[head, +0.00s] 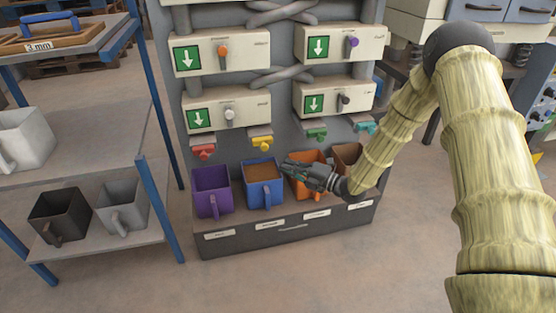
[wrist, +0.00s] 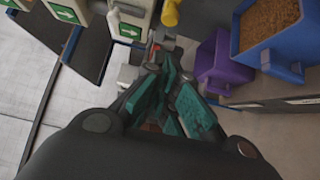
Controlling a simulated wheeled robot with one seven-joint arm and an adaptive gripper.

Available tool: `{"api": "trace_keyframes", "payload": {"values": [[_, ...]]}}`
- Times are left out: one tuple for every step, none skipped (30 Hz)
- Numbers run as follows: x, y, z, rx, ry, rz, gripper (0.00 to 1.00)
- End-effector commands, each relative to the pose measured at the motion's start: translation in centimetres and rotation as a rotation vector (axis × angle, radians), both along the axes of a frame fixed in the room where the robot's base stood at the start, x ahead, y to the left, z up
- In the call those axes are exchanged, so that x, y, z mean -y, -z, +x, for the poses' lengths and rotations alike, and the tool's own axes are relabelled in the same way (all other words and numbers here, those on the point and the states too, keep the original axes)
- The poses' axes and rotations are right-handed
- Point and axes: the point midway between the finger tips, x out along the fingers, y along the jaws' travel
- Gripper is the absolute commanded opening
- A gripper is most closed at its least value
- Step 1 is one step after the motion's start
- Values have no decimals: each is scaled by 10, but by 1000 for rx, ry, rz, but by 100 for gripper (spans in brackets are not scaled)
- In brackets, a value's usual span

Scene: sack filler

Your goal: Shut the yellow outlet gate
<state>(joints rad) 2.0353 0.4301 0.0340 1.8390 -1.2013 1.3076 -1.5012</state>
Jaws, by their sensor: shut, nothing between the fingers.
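The yellow outlet gate (head: 262,143) sits under the lower left dispenser panel, above the blue bin (head: 263,183), which holds brown grain. A yellow part (wrist: 171,13) shows at the top of the wrist view, probably the same gate. I cannot tell from these frames how far the gate is open. My gripper (head: 288,167) is in front of the bins, below and right of the yellow gate, apart from it in the picture. In the wrist view its dark fingers with teal pads (wrist: 168,62) are together and hold nothing.
Red (head: 203,152), green (head: 316,134) and teal (head: 366,127) gates flank the yellow one. A purple bin (head: 212,192), an orange bin (head: 306,187) and a brown bin (head: 347,156) share the ledge. A blue-framed shelf (head: 150,205) stands at left. The floor in front is clear.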

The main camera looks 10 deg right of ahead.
Motion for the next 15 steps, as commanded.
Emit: {"api": "trace_keyframes", "payload": {"values": [[6,-1,-6,-2,1,1,0],[9,-1,-8,-1,2,0,0],[12,-1,-11,-1,2,1,0],[14,-1,-13,0,1,0,0],[16,-1,-15,0,1,0,0],[18,-1,-17,0,0,0,0],[19,0,-19,0,0,0,0],[20,0,-20,0,0,0,0],[21,0,-21,0,0,0,0],[22,0,-21,0,0,0,0],[22,0,-22,0,0,0,0],[22,0,-22,0,0,0,0],[23,0,-22,0,0,0,0],[23,0,-22,0,0,0,0],[23,0,-22,0,0,0,0]]}}
